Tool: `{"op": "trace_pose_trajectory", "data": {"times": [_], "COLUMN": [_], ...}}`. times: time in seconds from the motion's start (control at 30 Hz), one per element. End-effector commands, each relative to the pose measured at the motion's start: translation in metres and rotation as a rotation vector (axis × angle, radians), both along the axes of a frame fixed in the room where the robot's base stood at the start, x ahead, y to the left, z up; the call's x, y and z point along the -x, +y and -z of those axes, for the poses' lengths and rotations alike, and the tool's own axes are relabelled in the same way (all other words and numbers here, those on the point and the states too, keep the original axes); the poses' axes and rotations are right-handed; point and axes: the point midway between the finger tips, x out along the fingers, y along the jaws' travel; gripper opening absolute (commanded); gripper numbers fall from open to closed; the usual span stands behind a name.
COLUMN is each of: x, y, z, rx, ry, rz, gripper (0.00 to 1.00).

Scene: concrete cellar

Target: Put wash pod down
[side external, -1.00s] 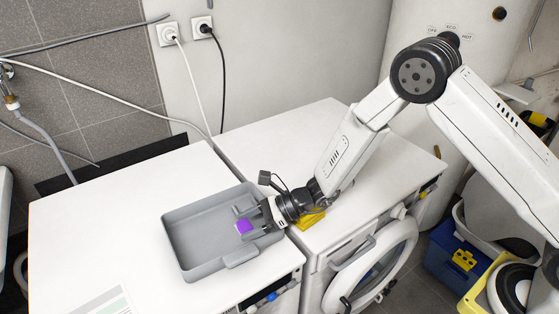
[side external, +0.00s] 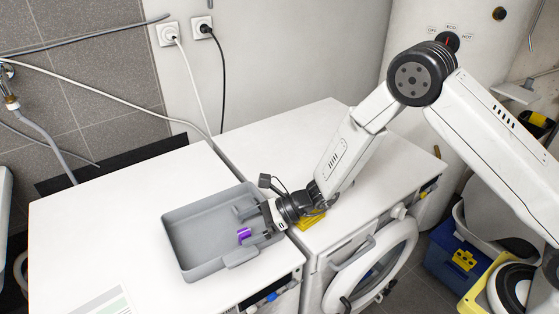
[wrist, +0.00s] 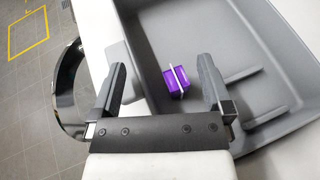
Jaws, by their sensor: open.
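The wash pod (side external: 244,235) is a small purple block with a pale band around it. It rests in the grey tray (side external: 196,268), near the tray's right side. In the wrist view the wash pod (wrist: 177,82) lies between and a little beyond the fingertips, apart from both. My gripper (side external: 248,222) is open and empty over the tray's right end; in the wrist view its two fingers (wrist: 162,85) stand wide apart. The left finger is by the tray's rim and the right one is over the tray floor.
The tray stands on a white machine top (side external: 110,215), with free room to its left. A yellow object (side external: 309,219) lies under my wrist on the neighbouring washing machine (side external: 270,135). That machine's round door (side external: 372,265) hangs open. Raised ribs (wrist: 255,75) line the tray floor.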

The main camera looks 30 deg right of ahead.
Motion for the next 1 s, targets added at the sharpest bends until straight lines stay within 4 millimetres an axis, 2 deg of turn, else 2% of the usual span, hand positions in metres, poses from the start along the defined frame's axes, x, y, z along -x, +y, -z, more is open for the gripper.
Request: {"op": "trace_pose_trajectory", "data": {"times": [0.23,0.8,1.0], "x": [0.0,0.03,0.038], "y": [0.0,-0.081,-0.098], "z": [-0.013,-0.047,-0.054], "rx": [0.001,-0.001,0.0], "ry": [-0.003,-0.001,-0.001], "rz": [-0.001,0.003,0.002], "gripper": [1.0,1.0,1.0]}}
